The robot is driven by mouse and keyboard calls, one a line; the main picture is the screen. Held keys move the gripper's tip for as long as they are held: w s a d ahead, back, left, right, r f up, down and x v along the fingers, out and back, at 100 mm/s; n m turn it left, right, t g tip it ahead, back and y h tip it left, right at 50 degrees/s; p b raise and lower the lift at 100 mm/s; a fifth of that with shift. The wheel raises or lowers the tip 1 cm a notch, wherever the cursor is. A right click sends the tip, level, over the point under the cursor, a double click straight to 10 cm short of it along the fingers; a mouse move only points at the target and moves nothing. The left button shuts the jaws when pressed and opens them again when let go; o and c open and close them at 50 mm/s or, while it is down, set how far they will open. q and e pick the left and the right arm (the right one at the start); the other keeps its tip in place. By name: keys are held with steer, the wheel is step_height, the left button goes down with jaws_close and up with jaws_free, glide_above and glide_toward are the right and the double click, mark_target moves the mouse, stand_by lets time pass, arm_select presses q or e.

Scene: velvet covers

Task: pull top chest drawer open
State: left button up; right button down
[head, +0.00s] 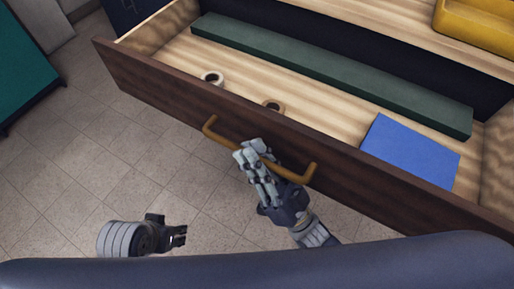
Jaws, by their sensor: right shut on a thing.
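The top chest drawer (137,76) stands pulled out, with a dark brown wooden front and its inside in view. A brass-coloured bar handle (226,140) is fixed across the front. My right gripper (258,162) is at the middle of this handle, its fingers wrapped over the bar and shut on it. My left gripper (180,236) is low at the left, over the tiled floor, apart from the drawer and empty. Its fingers are small and seen from the side, so its opening cannot be told.
A yellow tray (478,27) sits on the chest top. A teal cabinet (24,60) stands left. Tiled floor (100,170) is clear.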

steer(key=shift+f, duration=0.1)
steer(key=c, duration=1.6)
jaws_free()
arm_select(q)
steer(key=shift+w+d+r, duration=0.1)
steer(key=shift+w+r, duration=0.05)
steer(key=shift+r, duration=0.05)
steer(key=shift+w+r, duration=0.1)
steer(key=shift+w, duration=0.05)
arm_select(e)
steer(key=v, duration=1.2)
arm_select(q)
steer(key=shift+s+f, duration=0.2)
steer(key=shift+s, duration=0.05)
arm_select(e)
steer(key=shift+s, duration=0.15)
